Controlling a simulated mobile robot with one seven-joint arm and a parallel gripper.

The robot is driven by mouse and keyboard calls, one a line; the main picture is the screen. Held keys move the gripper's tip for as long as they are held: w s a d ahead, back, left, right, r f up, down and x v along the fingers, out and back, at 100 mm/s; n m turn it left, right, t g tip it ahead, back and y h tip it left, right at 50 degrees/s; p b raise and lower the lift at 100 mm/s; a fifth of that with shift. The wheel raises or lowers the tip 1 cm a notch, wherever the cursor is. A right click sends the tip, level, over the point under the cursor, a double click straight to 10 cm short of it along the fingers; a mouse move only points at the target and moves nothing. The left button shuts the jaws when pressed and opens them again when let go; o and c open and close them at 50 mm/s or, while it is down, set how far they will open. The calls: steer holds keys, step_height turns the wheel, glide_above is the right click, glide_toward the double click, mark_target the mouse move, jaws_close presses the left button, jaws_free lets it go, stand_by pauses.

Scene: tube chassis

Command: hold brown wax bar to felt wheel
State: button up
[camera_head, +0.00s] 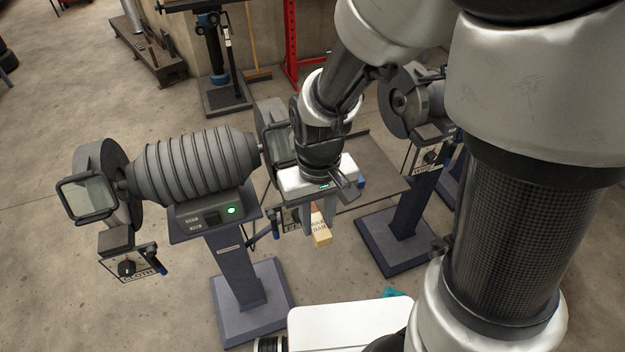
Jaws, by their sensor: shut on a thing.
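My gripper (319,218) points down near the middle of the view, its fingers shut on a tan block-like bar (321,236) with a pale label. The label's lettering is too small to read fully; I take it as the wax bar. The bar hangs below the fingertips, in front of the right end of a ribbed grey polishing machine (195,165). A guard (268,112) shows at that end. The felt wheel there is mostly hidden behind the guard, its clear shield and my gripper. I cannot tell whether the bar touches the wheel.
The machine stands on a blue pedestal (235,275) with a lit green button (231,210). Another grinder on a pedestal (405,215) stands to the right.

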steer(key=shift+w+a+f, duration=0.15)
steer(key=shift+w+f, duration=0.05)
steer(key=shift+w, duration=0.15)
steer(key=w, duration=0.1)
steer(key=w+a, duration=0.1)
steer(key=w, duration=0.3)
steer(key=shift+w+a+f+b, duration=0.15)
steer(key=shift+a+f+b, duration=0.15)
steer(key=shift+b, duration=0.1)
steer(key=shift+w+a, duration=0.25)
steer(key=shift+w, duration=0.7)
steer(key=shift+w+a, duration=0.2)
steer(key=shift+w, duration=0.4)
stand_by(0.9)
stand_by(1.1)
steer(key=shift+s+d, duration=0.4)
steer(key=shift+s, duration=0.9)
steer(key=shift+s+d, duration=0.35)
steer(key=shift+s, duration=0.95)
steer(key=shift+s+d, duration=0.4)
steer(key=shift+s, duration=0.9)
